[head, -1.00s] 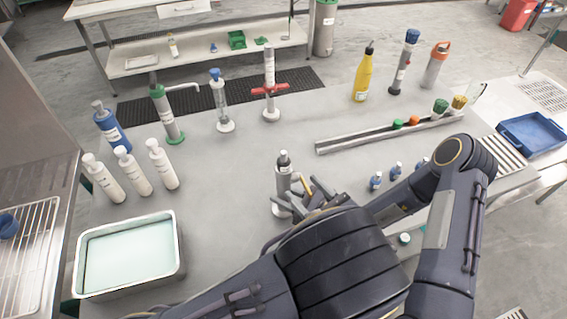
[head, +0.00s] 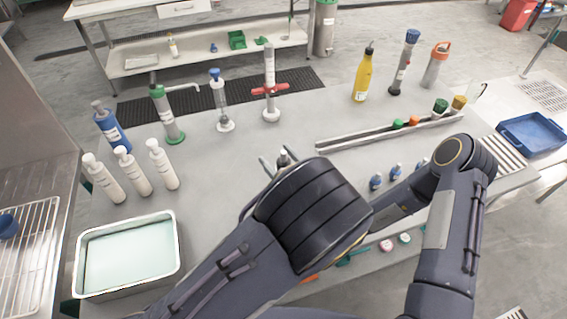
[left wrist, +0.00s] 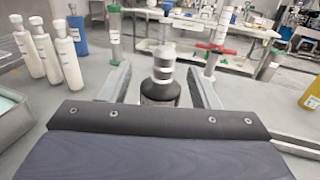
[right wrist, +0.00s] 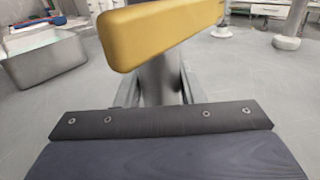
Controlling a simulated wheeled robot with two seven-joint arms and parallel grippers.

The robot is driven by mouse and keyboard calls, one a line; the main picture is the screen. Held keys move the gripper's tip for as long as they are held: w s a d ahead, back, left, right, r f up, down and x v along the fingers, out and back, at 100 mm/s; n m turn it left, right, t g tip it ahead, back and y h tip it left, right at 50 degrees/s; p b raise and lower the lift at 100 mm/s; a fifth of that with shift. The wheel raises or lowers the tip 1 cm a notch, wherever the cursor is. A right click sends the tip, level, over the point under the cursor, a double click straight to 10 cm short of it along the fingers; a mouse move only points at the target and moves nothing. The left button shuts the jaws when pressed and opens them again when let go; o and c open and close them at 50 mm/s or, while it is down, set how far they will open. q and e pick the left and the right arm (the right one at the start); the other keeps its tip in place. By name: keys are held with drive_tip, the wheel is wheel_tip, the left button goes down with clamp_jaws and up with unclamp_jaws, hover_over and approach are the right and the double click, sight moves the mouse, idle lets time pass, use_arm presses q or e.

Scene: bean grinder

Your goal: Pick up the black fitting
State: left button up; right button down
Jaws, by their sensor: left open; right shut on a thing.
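The black fitting (left wrist: 160,92), dark with a pale ringed tip, stands upright between the two fingers of my left gripper (left wrist: 158,80). These fingers are open, one on each side of it. In the head view only its top (head: 283,157) shows beside my left gripper (head: 278,165); my left wrist hides the rest. My right gripper (right wrist: 158,84) is shut on an upright grey cylindrical body (right wrist: 158,74). A yellow bar (right wrist: 165,30) crosses close above those fingers. My right gripper is hidden behind my left arm in the head view.
Three white bottles (head: 131,170) and a tray of pale liquid (head: 128,255) stand at the left. Several tall tools and a yellow bottle (head: 362,78) line the back. A metal rail (head: 370,135) lies at the right, with small blue bottles (head: 376,181) nearer.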

use_arm(q)
drive_tip(key=c, duration=1.1)
use_arm(e)
drive_tip(key=c, duration=0.9)
unclamp_jaws()
use_arm(q)
drive_tip(key=shift+o, duration=0.2)
wheel_tip(320, 180, up, 10)
use_arm(e)
drive_tip(key=shift+o, duration=0.2)
